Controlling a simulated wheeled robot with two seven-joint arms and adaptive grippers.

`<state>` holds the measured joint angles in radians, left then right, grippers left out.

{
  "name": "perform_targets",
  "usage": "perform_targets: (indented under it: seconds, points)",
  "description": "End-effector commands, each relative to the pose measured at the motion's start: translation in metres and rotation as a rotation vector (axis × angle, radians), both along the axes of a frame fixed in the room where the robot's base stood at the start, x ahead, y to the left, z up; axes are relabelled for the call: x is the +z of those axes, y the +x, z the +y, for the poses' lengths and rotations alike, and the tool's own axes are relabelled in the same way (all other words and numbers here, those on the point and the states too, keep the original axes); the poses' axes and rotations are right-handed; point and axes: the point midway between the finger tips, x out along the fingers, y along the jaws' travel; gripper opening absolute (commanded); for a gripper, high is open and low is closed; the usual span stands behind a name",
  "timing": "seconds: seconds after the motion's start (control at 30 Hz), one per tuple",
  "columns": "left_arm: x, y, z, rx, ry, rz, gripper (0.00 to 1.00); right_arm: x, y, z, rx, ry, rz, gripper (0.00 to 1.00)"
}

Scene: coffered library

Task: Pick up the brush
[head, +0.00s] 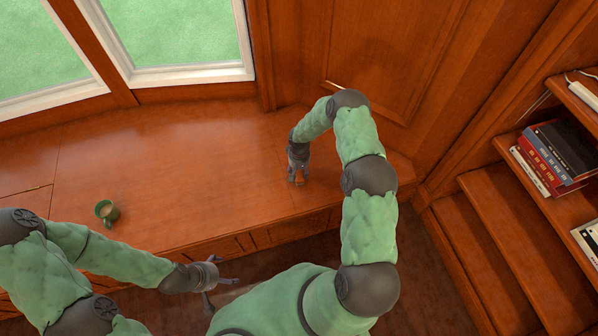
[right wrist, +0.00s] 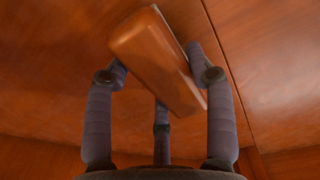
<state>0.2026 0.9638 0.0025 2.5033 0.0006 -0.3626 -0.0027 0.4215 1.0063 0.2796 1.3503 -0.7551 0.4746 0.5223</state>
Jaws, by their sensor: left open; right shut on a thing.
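The brush (right wrist: 150,50) shows in the right wrist view as a reddish-brown wooden block with rounded edges and a thin pale strip along one long side. My right gripper (right wrist: 163,82) is shut on it, with dark fingers on both sides and one below. The block sits tilted between them. In the head view my right gripper (head: 298,180) points down at the right part of the wooden bench top (head: 200,165) and mostly hides the brush. I cannot tell whether the brush touches the bench. My left gripper (head: 225,283) is open and empty, in front of the bench edge.
A small green cup (head: 106,213) stands on the bench at the left. Windows (head: 175,35) and a panelled wall rise behind the bench. Shelves with books (head: 546,160) stand at the right. The middle of the bench top is clear.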

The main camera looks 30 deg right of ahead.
Motion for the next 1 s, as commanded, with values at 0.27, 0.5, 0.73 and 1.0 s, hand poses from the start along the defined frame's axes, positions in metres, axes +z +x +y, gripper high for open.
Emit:
perform_targets:
  seconds: [0.27, 0.5, 0.73, 1.0]
  points:
    - [0.019, 0.000, 0.000, 0.000, 0.000, 0.000, 0.88, 0.049, -0.006, 0.021, 0.004, -0.001, -0.002, 0.20]
    - [0.032, 0.000, 0.000, 0.000, 0.000, 0.000, 0.88, 0.092, -0.021, 0.068, 0.006, 0.001, -0.001, 0.20]
    - [0.037, 0.000, 0.000, 0.000, 0.000, 0.000, 0.88, 0.110, -0.034, 0.110, 0.005, 0.000, -0.002, 0.20]
    - [0.040, 0.000, 0.000, 0.000, 0.000, 0.000, 0.88, 0.119, -0.041, 0.131, 0.000, 0.000, -0.001, 0.20]
